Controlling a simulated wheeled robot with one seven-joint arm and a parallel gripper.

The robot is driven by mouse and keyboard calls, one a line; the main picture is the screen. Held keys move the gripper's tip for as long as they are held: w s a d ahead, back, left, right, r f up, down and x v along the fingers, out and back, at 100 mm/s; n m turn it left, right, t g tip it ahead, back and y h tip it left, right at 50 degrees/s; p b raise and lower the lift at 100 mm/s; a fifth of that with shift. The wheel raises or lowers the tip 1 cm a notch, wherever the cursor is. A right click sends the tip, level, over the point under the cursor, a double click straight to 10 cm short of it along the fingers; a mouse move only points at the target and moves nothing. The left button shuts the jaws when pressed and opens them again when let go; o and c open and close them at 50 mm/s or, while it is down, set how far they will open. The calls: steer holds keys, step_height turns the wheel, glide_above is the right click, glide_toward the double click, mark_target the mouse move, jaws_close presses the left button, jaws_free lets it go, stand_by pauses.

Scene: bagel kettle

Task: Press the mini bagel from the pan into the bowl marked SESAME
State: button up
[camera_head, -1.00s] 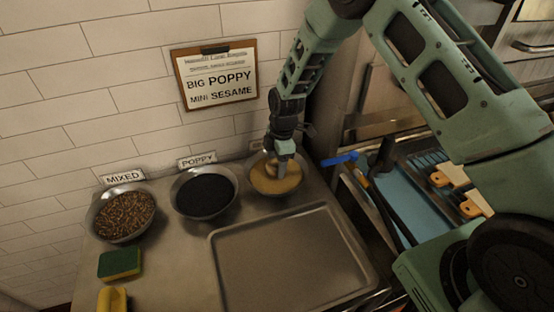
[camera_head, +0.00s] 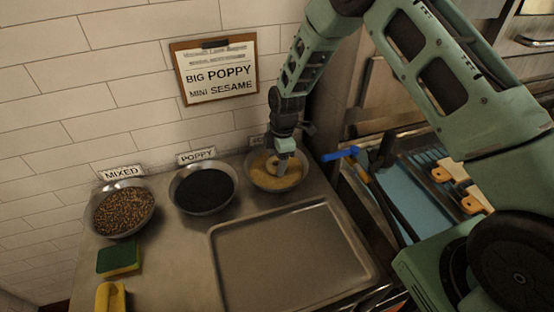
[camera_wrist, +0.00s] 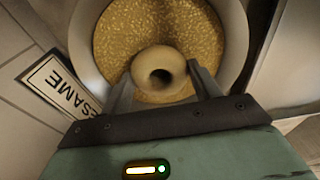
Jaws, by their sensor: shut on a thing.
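The mini bagel (camera_wrist: 160,72), a small pale ring, is between the fingers of my gripper (camera_wrist: 163,88) in the wrist view. The gripper is shut on it. The bagel is over or on the tan seeds in the bowl marked SESAME (camera_wrist: 234,50); whether it touches them is hard to tell. In the head view the SESAME bowl (camera_head: 302,185) is at the back right of the counter, with my gripper (camera_head: 283,168) reaching down into it. The SESAME label (camera_wrist: 62,88) stands beside the bowl.
A MIXED bowl (camera_head: 150,222) and a POPPY bowl (camera_head: 203,212) stand to the left. An empty metal tray (camera_head: 222,262) lies in front. A green and yellow sponge (camera_head: 118,259) is at left. An order board (camera_head: 215,70) hangs on the wall. A blue-handled tool (camera_head: 340,154) is at right.

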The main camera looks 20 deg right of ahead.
steer(key=shift+f, duration=0.35)
steer(key=shift+r, duration=0.15)
stand_by(0.8)
step_height(320, 180, up, 10)
steer(key=p, duration=0.5)
stand_by(0.6)
stand_by(0.4)
